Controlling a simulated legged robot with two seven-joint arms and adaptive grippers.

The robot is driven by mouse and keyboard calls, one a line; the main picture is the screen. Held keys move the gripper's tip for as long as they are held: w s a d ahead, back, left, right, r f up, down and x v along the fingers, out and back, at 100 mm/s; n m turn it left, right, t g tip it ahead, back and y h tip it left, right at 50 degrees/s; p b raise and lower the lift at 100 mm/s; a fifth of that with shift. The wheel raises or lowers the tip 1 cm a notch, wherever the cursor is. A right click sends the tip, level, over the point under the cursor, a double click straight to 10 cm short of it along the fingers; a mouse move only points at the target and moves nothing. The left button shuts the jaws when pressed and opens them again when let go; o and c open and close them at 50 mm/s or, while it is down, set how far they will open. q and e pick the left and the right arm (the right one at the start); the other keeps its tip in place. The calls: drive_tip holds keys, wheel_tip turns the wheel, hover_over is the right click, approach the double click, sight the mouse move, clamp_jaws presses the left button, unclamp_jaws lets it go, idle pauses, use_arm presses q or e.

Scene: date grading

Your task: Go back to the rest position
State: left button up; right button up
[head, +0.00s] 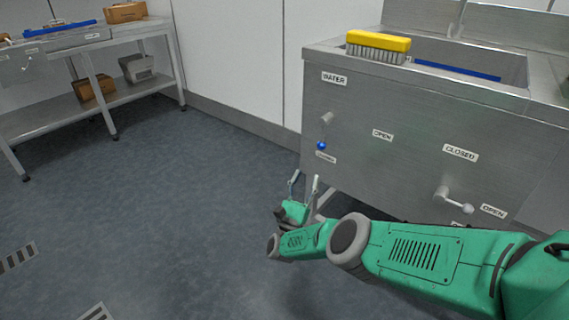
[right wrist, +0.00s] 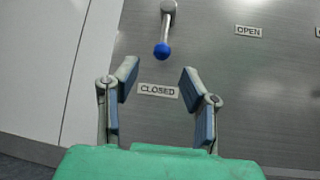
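My right arm, green, reaches in from the right in the head view. My right gripper (head: 304,184) is open and empty in front of the steel sink cabinet, below the blue-knobbed water lever (head: 322,145). In the right wrist view, the two fingers of the gripper (right wrist: 158,84) stand wide apart. The lever with its blue ball (right wrist: 162,51) hangs down beyond them, pointing at the CLOSED label (right wrist: 158,91), and nothing touches it. My left gripper is not in view.
The sink cabinet (head: 400,165) has a second lever (head: 453,200) low at the right, close above my right arm. A yellow brush (head: 378,46) lies on the sink's rim. A steel table (head: 150,27) with boxes stands at the back left. The floor between is clear.

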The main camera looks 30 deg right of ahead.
drive_tip(key=shift+a, duration=0.1)
drive_tip(key=w+a+f+n+t+y, duration=0.2)
drive_tip(key=w+a+n+t+y, duration=0.1)
drive_tip(key=a+n+y, duration=0.55)
drive_tip(key=w+a+f+n+t+y, duration=0.3)
drive_tip(key=a+n+y, duration=0.5)
drive_tip(key=n, duration=0.1)
drive_tip(key=s+a+f+n+g+y, duration=0.7)
drive_tip(key=s+a+f+n+y, duration=0.4)
drive_tip(key=n, duration=0.5)
drive_tip(key=s+d+n+g+h, duration=0.1)
drive_tip(key=s+d+n+g, duration=0.25)
drive_tip(key=s, duration=0.55)
drive_tip(key=s+d+n+g+h, duration=0.25)
drive_tip(key=s+n+g, duration=0.2)
drive_tip(key=s, duration=0.35)
drive_tip(key=s+d+r+n+g+h, duration=0.1)
drive_tip(key=s+d+r+n+g, duration=0.2)
drive_tip(key=s+d, duration=0.45)
drive_tip(key=s+d+r+n+g+h, duration=0.1)
drive_tip(key=s+d+r+n+g, duration=0.2)
drive_tip(key=s, duration=0.8)
wheel_tip(320, 180, up, 12)
drive_tip(key=p, duration=1.3)
drive_tip(key=shift+w+d+t+y, duration=0.3)
drive_tip(key=shift+w+d+t, duration=0.05)
drive_tip(key=shift+t, duration=0.05)
drive_tip(key=shift+f+n, duration=0.1)
drive_tip(key=shift+n, duration=0.15)
